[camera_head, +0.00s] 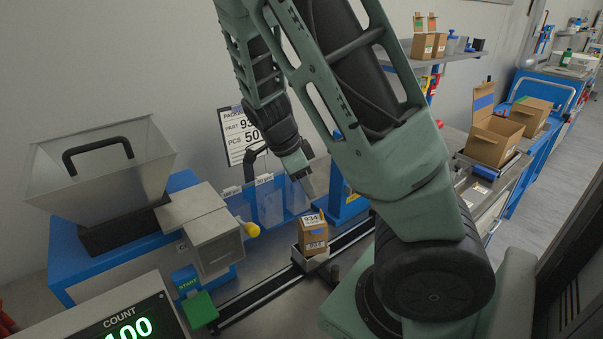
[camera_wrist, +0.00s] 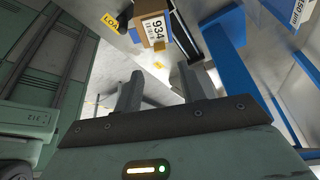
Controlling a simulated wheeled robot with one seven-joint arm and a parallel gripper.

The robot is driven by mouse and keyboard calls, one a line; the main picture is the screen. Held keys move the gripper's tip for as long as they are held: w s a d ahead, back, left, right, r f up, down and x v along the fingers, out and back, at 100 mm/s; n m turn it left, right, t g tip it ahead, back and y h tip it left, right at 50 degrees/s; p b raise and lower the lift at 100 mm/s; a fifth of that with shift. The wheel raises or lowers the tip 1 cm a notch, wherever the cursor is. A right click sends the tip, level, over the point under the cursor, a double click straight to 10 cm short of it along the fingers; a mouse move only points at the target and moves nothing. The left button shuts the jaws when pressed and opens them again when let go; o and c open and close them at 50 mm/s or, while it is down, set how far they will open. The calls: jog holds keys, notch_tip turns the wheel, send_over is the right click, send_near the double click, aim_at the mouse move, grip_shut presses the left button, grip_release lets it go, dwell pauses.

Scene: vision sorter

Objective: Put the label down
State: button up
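A white label (camera_head: 311,218) printed 934 lies on the top of a small cardboard box (camera_head: 315,239). The box sits upright in a grey holder (camera_head: 310,262) on a dark rail. The wrist view also shows the label (camera_wrist: 153,30) on the box, beyond my fingertips. My gripper (camera_wrist: 160,72) is open, its two fingers apart, with nothing seen held between them. In the head view my gripper (camera_head: 302,174) points down, above and slightly left of the box, apart from it. Its fingertips are small and hard to make out there.
A clear hopper (camera_head: 100,165) on a blue machine and a count display (camera_head: 125,325) showing 100 stand at left. Blue bins (camera_head: 268,205) and a blue frame (camera_head: 345,203) are behind the box. An open carton (camera_head: 490,142) stands at right. My arm covers the middle.

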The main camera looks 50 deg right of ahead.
jog(key=v, duration=0.2)
jog(key=shift+w+a+r, duration=0.1)
jog(key=shift+a+r, duration=0.05)
jog(key=shift+r, duration=0.2)
dwell(0.4)
